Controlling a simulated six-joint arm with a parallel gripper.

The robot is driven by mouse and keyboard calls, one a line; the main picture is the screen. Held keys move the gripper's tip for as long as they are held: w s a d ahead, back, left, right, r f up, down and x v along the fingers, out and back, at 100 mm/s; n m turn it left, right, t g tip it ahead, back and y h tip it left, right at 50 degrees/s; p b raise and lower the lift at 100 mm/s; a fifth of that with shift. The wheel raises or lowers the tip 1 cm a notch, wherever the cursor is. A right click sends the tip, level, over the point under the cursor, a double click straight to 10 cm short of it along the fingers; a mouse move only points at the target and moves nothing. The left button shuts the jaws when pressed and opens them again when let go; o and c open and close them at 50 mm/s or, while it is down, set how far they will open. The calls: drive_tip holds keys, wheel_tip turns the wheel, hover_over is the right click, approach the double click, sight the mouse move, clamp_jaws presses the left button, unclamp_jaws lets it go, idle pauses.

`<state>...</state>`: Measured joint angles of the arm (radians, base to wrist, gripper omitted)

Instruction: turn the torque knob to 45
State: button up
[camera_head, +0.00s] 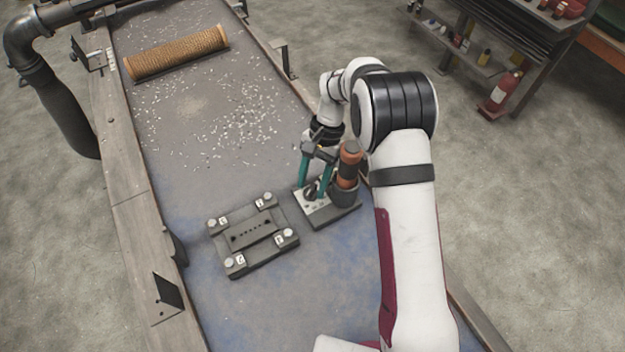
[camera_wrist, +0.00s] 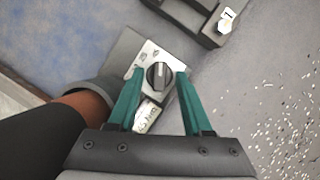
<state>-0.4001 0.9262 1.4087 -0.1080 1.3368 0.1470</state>
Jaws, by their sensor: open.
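The torque knob (camera_wrist: 158,76) is a round dark knob with a raised grip bar, set on a light dial plate (camera_wrist: 150,57) with printed marks. In the wrist view the bar runs nearly up and down the picture. A label below the knob is partly covered by a finger. My gripper (camera_wrist: 154,73) is open, its two teal fingers on either side of the knob; I cannot tell whether they touch it. In the head view my gripper (camera_head: 317,186) is over the dial plate, and the knob is mostly hidden between the fingers.
An orange and black tool (camera_head: 348,165) stands upright in a holder right beside the dial. A dark fixture plate (camera_head: 240,256) with numbered corners lies to the left. A tan mesh tube (camera_head: 176,53) lies at the far end of the bench, with white scraps scattered before it.

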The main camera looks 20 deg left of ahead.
drive_tip(key=v, duration=1.5)
drive_tip(key=shift+w+r, duration=0.2)
drive_tip(key=shift+r, duration=0.15)
drive_tip(key=shift+d, duration=0.1)
drive_tip(key=s+d+r+t, duration=0.2)
drive_tip(key=s+d+r, duration=0.7)
drive_tip(key=s+d, duration=0.3)
drive_tip(key=s+d+f+m+t, duration=0.1)
drive_tip(key=s+d+f, duration=0.1)
drive_tip(key=s, duration=0.6)
drive_tip(key=s+d+f+m+t, duration=0.1)
drive_tip(key=s+d+f, duration=0.1)
drive_tip(key=s, duration=0.7)
drive_tip(key=shift+f+y, duration=0.3)
drive_tip(key=shift+f, duration=0.4)
